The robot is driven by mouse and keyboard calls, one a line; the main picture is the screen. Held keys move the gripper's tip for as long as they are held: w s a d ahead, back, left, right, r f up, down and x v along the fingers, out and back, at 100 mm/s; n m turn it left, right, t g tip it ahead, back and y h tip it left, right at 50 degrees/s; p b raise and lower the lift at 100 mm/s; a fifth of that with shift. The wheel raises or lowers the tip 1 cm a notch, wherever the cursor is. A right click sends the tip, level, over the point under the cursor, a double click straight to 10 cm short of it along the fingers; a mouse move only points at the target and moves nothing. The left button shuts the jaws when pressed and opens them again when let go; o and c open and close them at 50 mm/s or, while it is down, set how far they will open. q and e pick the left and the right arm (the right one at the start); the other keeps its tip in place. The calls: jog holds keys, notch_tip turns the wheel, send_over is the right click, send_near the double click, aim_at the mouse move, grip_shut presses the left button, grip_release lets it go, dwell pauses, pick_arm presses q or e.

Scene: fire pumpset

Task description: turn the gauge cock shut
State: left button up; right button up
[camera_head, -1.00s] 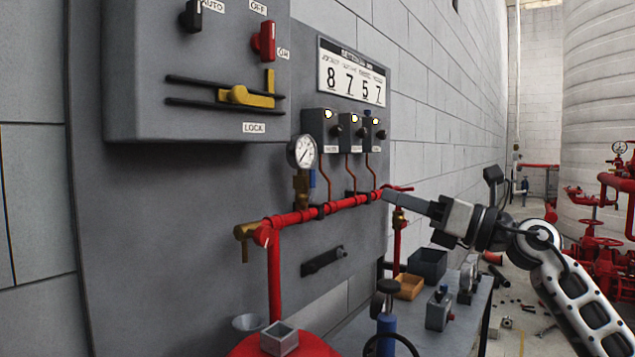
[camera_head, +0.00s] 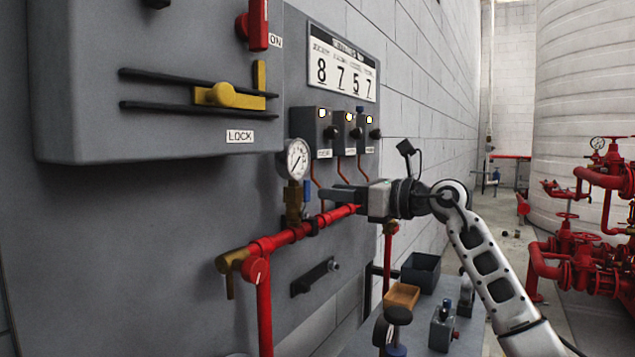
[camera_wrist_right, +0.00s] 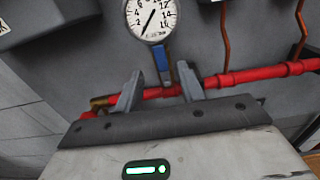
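The pressure gauge (camera_head: 298,159) stands on a brass gauge cock (camera_head: 293,205) on the red pipe. The cock's blue lever (camera_head: 307,190) is upright beside the brass body. In the right wrist view the gauge (camera_wrist_right: 152,18) is at the top, with the blue lever (camera_wrist_right: 161,62) hanging below it. My right gripper (camera_head: 324,194) is just right of the cock, pointing at it. In the wrist view its two fingers (camera_wrist_right: 158,90) are apart, with the lower end of the lever between their tips in the picture. Contact is not visible. My left gripper is out of view.
The red pipe (camera_head: 285,238) runs along the grey panel. A control box (camera_head: 150,75) with a yellow latch juts out at upper left. Small switch boxes (camera_head: 340,132) are above the gripper. A bench below holds an orange tray (camera_head: 402,296) and a dark bin (camera_head: 421,270).

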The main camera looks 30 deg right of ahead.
aim_at(309, 190)
jog(key=x, duration=0.5)
jog(key=shift+p, duration=0.4)
grip_shut()
